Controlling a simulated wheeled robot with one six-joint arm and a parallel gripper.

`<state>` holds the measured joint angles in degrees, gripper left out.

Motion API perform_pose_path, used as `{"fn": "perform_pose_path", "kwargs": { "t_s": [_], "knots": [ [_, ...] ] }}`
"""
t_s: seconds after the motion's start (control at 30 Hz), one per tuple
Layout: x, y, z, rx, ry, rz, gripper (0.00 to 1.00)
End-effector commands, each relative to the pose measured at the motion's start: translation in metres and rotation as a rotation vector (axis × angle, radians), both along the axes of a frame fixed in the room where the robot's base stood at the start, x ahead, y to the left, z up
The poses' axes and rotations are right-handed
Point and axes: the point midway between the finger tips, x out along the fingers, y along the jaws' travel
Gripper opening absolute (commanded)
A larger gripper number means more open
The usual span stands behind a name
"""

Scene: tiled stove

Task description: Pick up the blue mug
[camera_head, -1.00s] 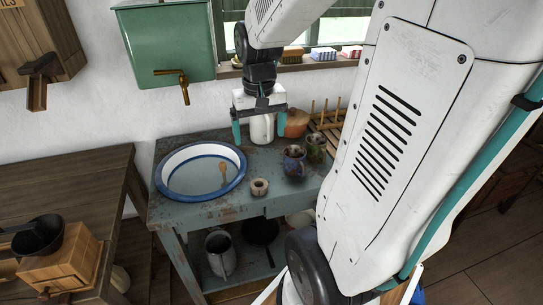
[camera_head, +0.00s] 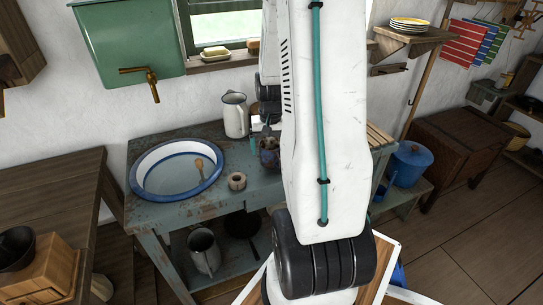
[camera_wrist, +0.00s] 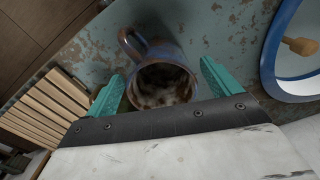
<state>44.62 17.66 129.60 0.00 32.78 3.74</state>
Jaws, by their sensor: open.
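The blue mug (camera_wrist: 148,50), with brown patches and a dark mottled inside, stands on the worn blue-grey table (camera_wrist: 90,45). The wrist view looks down into its mouth, and its handle points to the upper left. My gripper (camera_wrist: 160,76) is open, with one teal finger on each side of the mug. A gap shows on the right; whether the left finger touches it I cannot tell. In the head view the mug (camera_head: 268,158) is partly hidden behind my arm.
A white basin with a blue rim (camera_head: 147,190) and a small ring-shaped pot (camera_head: 236,181) sit left of the mug. A white enamel pitcher (camera_head: 235,117) stands behind. A slatted wooden rack (camera_wrist: 45,108) lies close to the left finger in the wrist view.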

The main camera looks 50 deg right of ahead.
Motion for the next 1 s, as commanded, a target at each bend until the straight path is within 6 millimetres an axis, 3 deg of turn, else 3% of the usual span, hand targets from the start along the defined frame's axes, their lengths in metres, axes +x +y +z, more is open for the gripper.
{"fn": "perform_pose_path", "kwargs": {
  "t_s": [0.1, 0.37, 0.53, 1.0],
  "knots": [
    [0.0000, 0.0003, -0.0113, 0.001, 0.001, 0.000, 0.89],
    [0.0002, 0.0002, -0.0131, -0.001, -0.001, 0.001, 0.86],
    [0.0002, 0.0002, -0.0130, -0.001, -0.001, 0.001, 0.39],
    [0.0012, 0.0008, -0.0056, -0.002, -0.002, 0.002, 0.38]
  ]
}}
